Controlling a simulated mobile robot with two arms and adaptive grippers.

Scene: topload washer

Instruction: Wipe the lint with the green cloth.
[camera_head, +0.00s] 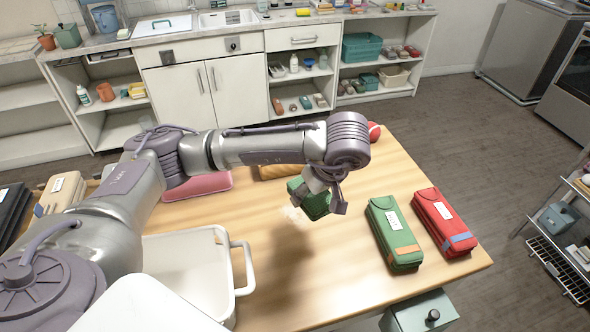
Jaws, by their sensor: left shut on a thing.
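My left gripper (324,199) reaches over the wooden table (345,285) from the left and points downward. It is shut on the green cloth (309,204), which shows as a dark green bundle below and beside the fingers, partly hidden by them. A pale, whitish patch that looks like the lint (293,214) lies on the tabletop just left of the cloth. I cannot tell whether the cloth touches the table or the lint. My right gripper is not in view.
A green case (396,240) and a red case (445,225) lie to the right. A white bin (185,265) with a handle stands at the front left. A pink tray (200,187) and a brown item (280,172) lie behind. The front middle of the table is clear.

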